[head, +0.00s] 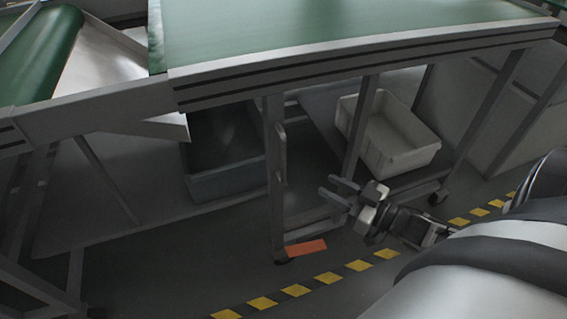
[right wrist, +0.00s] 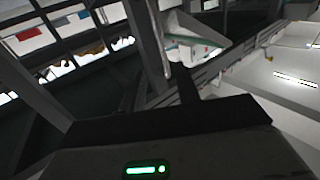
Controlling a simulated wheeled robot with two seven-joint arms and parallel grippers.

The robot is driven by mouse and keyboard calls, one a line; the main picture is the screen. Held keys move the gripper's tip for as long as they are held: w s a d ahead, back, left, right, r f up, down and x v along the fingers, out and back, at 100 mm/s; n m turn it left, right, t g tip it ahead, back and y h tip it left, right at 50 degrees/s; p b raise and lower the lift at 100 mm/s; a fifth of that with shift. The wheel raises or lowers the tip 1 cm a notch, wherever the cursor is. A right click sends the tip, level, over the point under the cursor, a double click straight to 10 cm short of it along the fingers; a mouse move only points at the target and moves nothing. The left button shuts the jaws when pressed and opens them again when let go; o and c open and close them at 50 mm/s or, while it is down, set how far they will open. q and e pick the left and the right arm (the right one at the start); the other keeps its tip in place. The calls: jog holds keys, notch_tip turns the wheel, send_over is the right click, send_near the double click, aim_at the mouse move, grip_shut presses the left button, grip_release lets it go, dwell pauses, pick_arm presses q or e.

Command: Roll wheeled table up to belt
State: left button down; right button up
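A large green surface with a grey slotted edge (head: 370,62) crosses the top of the head view. Below it are grey legs and a low shelf, with castors (head: 281,257) at floor level; this looks like the wheeled table, though where its frame joins the top is unclear. An upright grey bar (head: 280,150) stands at its near left leg. A green belt with a rounded end (head: 42,55) is at upper left. My right gripper (head: 326,190) is open and empty, fingers pointing left, apart from the bar. My left gripper is out of view.
A white bin (head: 402,162) and a dark grey bin (head: 225,185) are under the green surface. An orange patch (head: 306,248) lies on the floor by the near castor. Yellow and black floor tape (head: 328,279) runs in front. A fixed-looking frame (head: 35,290) stands at lower left.

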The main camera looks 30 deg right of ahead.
jog(key=b, duration=0.1)
send_over(283, 180)
jog(key=shift+w+d, duration=0.3)
grip_shut()
